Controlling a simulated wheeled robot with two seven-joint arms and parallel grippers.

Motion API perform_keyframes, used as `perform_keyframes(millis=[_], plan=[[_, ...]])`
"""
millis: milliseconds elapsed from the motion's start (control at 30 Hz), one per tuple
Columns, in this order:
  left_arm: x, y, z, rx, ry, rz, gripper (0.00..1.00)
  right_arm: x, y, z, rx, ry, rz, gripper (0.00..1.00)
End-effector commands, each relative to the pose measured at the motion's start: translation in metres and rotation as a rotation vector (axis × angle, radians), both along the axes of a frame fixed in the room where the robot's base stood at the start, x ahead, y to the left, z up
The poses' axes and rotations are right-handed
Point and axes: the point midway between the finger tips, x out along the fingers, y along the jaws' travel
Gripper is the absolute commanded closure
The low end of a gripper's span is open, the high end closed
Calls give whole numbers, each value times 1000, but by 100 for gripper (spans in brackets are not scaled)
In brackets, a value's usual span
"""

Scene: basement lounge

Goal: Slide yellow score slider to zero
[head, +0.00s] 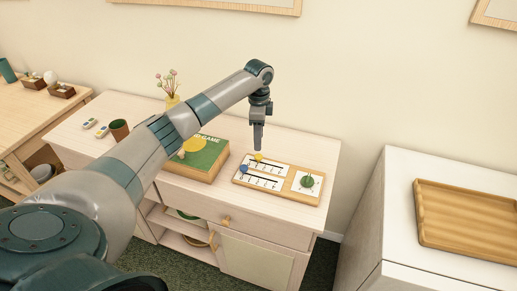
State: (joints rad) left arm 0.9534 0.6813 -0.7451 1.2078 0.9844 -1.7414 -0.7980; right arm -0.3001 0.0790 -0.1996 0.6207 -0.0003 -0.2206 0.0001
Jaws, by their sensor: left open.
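A wooden score board (296,196) lies on the pale cabinet top, with two white number strips and a green round piece (307,181) at its right end. The yellow score slider (258,157) sits on the far strip, left of its middle. A blue slider (244,168) sits on the near strip towards its left end. My left gripper (258,146) points down just above the yellow slider and is open. The gap between its fingers is hard to see, and I cannot tell whether it touches the slider. My right gripper is out of view.
A green game box (207,157) with a yellow round mark lies just left of the board, under my left arm. A vase with flowers (172,101) and a brown cup (119,129) stand further left. A wooden tray (470,218) lies on the white cabinet at right.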

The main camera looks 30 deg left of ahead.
Motion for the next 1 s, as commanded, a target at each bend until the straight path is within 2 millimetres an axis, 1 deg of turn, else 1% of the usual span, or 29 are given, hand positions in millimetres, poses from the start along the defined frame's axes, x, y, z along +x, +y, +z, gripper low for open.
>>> perform_keyframes(millis=[33,200,300,400,600,867,967,1000], plan=[[-1,0,-8,0,4,1,57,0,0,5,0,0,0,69],[-1,0,-37,0,2,1,57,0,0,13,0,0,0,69],[-1,0,-50,0,2,1,57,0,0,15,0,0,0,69],[0,0,-60,0,1,1,57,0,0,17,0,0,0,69],[0,1,-70,1,0,0,57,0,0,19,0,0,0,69],[0,0,-70,0,-1,0,57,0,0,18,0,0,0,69],[0,0,-70,0,-1,0,79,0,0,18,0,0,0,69],[0,0,-70,0,-1,0,88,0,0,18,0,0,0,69]])
